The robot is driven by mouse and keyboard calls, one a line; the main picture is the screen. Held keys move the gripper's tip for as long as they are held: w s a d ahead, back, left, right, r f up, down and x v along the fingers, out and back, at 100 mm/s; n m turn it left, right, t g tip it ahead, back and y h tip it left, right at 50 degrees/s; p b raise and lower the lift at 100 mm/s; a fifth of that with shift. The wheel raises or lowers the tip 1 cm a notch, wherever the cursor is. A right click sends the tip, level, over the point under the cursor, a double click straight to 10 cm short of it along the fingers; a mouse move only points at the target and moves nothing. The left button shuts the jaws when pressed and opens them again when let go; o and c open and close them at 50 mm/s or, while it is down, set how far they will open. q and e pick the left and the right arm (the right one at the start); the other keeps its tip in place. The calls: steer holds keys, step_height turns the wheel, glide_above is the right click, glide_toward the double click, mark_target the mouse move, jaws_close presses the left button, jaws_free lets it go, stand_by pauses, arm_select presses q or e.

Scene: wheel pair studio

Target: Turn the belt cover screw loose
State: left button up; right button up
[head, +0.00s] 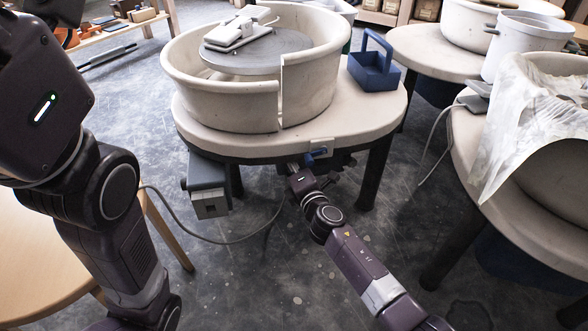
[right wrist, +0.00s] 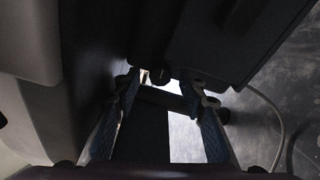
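The pottery wheel (head: 225,105) stands on an oval table, with a two-part cream splash pan around its grey disc. My right gripper (head: 296,166) is under the wheel table's front edge, its fingertips mostly hidden in shadow in the head view. In the right wrist view its two fingers (right wrist: 166,88) are apart, pointing into the dark space under the table. A small dark round knob (right wrist: 160,76), possibly the belt cover screw, shows between and beyond the fingertips; I see no clear contact. The belt cover itself is hard to make out.
A grey box (head: 208,185) hangs under the table, left of my right gripper, with a cable running from it. A blue caddy (head: 373,67) stands on the tabletop. Table legs stand nearby.

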steer(key=v, duration=1.1)
steer(key=shift+s, duration=0.2)
steer(key=shift+w+d, duration=0.1)
steer(key=shift+d, duration=0.1)
